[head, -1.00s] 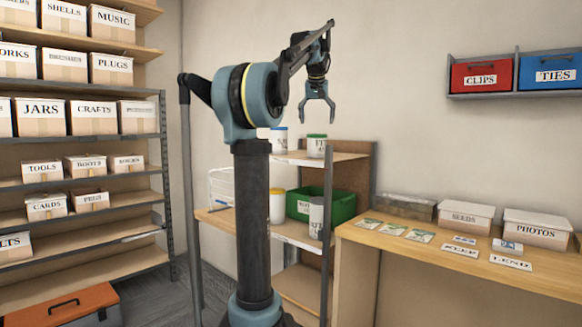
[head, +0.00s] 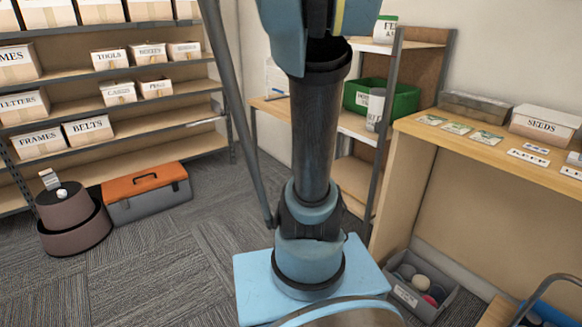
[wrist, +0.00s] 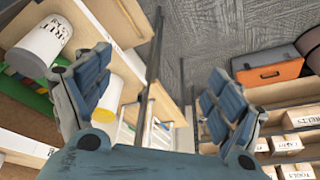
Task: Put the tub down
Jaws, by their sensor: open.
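My gripper (wrist: 155,97) is open in the wrist view, with nothing between its fingers. It is out of the head view, where only my column and lower arm show. A white tub (wrist: 46,42) with dark lettering stands on a shelf at upper left in the wrist view, beside the left finger and apart from it. A tub with a yellow rim (wrist: 101,97) is partly hidden behind that finger. In the head view, a white labelled tub (head: 376,108) stands before a green crate (head: 405,100), and a green-topped tub (head: 385,29) stands on the upper shelf.
A shelf rack (head: 120,100) with labelled boxes stands at left. A wooden counter (head: 480,147) holds packets and a SEEDS box (head: 543,124). A grey bin (head: 422,284) sits below it.

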